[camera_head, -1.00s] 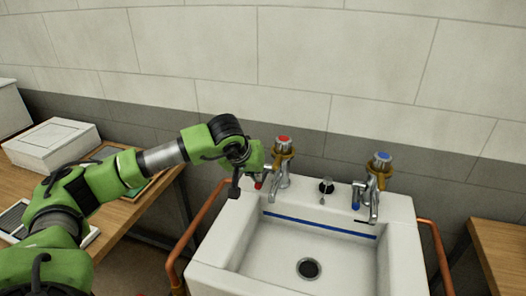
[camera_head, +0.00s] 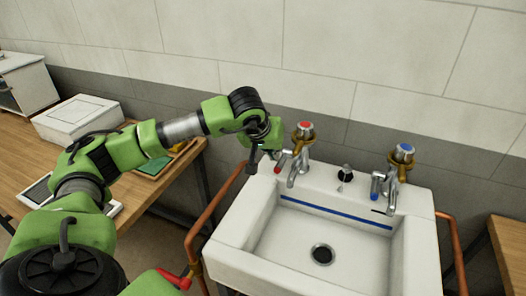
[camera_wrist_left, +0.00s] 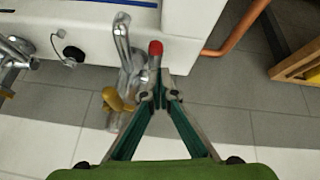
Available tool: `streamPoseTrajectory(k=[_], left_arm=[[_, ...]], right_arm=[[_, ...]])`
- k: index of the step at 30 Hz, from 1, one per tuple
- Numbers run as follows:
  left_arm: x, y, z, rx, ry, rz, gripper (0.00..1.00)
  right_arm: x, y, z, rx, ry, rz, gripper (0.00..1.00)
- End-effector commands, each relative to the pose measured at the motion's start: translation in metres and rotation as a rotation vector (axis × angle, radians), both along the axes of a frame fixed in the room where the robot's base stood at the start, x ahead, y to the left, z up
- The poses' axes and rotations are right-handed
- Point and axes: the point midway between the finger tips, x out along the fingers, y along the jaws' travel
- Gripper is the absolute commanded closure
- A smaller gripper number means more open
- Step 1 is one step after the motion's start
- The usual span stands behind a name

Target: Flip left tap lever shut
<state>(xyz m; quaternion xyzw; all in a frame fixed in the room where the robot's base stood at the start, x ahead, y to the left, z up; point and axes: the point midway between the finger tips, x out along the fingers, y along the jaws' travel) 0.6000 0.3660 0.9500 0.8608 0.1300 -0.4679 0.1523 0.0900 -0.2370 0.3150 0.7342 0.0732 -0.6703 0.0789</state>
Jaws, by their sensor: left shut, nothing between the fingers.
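The left tap (camera_head: 304,131) has a red-centred cap and a chrome spout on the sink's back ledge. Its lever with a red tip (camera_head: 281,163) points out to the left and forward. In the wrist view the red lever tip (camera_wrist_left: 155,48) stands just beyond my fingertips, beside the chrome spout (camera_wrist_left: 123,40). My left gripper (camera_head: 252,165) is just left of the lever, shut and empty. It also shows in the wrist view (camera_wrist_left: 160,92), fingertips close to the lever's lower part; I cannot tell whether they touch it. My right gripper is not in view.
The right tap (camera_head: 403,153) has a blue cap and a blue-tipped lever. A black plug (camera_head: 346,172) sits between the taps on the white sink (camera_head: 240,262). Copper pipes (camera_head: 205,222) flank the sink. A wooden bench with a white box (camera_head: 78,118) stands left.

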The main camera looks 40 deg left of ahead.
Motion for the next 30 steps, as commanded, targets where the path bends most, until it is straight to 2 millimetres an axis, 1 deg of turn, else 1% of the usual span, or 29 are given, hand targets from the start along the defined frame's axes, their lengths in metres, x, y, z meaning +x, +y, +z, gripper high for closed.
streamPoseTrajectory(k=[1,2,3,9,12,15,18,21,30], left_arm=[[0.001,0.002,0.022,0.001,-0.012,0.002,1.0],[-0.008,0.0,0.013,0.002,-0.01,-0.001,1.0],[-0.017,-0.001,0.014,0.004,-0.013,-0.001,1.0],[-0.057,-0.009,0.025,0.003,-0.017,0.0,1.0],[-0.073,-0.012,0.03,0.004,-0.017,0.001,1.0],[-0.084,-0.015,0.034,0.002,-0.019,0.001,1.0],[-0.091,-0.016,0.036,0.001,-0.019,0.002,1.0],[-0.093,-0.017,0.038,0.001,-0.019,0.002,1.0],[-0.093,-0.017,0.038,0.0,-0.019,0.002,1.0]], right_arm=[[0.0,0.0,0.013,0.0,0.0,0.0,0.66],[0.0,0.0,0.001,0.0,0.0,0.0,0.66],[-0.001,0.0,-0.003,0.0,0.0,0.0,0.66],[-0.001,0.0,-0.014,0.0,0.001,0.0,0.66],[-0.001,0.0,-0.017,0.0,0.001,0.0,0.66],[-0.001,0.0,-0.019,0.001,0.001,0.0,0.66],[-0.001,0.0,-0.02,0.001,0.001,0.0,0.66],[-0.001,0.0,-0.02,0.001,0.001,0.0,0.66],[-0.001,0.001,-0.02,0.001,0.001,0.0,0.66]])
